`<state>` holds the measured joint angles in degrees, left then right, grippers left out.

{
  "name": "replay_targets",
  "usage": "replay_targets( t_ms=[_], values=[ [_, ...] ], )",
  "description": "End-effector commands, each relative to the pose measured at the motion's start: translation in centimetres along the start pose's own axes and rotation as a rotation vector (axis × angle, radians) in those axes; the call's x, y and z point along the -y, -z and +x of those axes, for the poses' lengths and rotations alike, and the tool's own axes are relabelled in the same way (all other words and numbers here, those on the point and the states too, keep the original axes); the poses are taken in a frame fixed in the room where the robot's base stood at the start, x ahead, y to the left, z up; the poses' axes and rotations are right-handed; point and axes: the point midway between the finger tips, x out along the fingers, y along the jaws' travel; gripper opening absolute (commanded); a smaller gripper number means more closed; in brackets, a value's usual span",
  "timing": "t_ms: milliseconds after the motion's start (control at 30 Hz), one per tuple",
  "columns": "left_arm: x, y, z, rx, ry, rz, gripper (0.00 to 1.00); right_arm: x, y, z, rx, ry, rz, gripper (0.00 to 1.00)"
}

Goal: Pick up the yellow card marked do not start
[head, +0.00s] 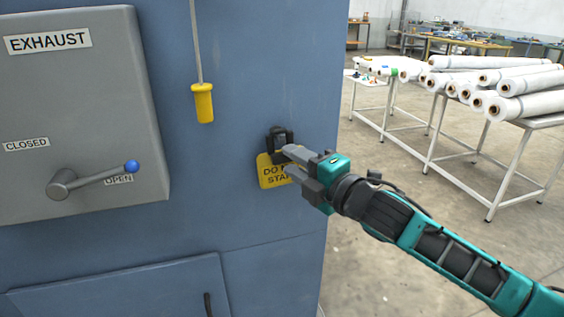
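The yellow card (268,174) has dark lettering, partly hidden, reading "DO" and "STA". It hangs below a small black holder (279,138) on the blue machine front, near its right edge. My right gripper (290,162) reaches in from the right, with its fingers pointing left at the card. The two fingers stand apart, and their tips overlap the card's right part in the head view. I cannot tell whether they touch it. My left gripper is not in view.
An exhaust box (80,110) with a blue-knobbed lever (95,180) sticks out at left; the lever points toward "OPEN". A yellow pendant handle (203,103) hangs on a cord left of the card. White rolls (530,105) lie on a table (470,160) at right, beyond open floor.

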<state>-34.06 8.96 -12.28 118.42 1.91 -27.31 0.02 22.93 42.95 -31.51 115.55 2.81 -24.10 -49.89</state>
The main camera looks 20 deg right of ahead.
Motion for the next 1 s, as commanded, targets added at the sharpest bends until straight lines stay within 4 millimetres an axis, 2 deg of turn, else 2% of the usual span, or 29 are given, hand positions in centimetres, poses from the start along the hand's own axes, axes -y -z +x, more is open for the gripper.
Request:
replay_targets(
  t_ms=[33, 367, 733, 933, 1000],
  values=[
    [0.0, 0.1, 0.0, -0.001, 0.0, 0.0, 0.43, 0.0, 0.0, 0.0, 0.0, 0.0, 0.0, 0.31],
    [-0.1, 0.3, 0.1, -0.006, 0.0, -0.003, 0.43, 0.0, 0.0, 0.0, 0.0, 0.0, 0.0, 0.0],
    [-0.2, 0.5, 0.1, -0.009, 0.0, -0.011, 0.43, -0.2, 0.0, 0.0, 0.0, -0.001, -0.001, 0.0],
    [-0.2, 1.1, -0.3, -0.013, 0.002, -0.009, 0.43, -1.9, -0.2, 0.0, 0.0, -0.003, -0.004, 0.0],
    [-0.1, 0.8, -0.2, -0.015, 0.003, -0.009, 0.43, -1.5, 0.2, -0.8, -0.002, 0.001, 0.0, 0.0]
  ],
)
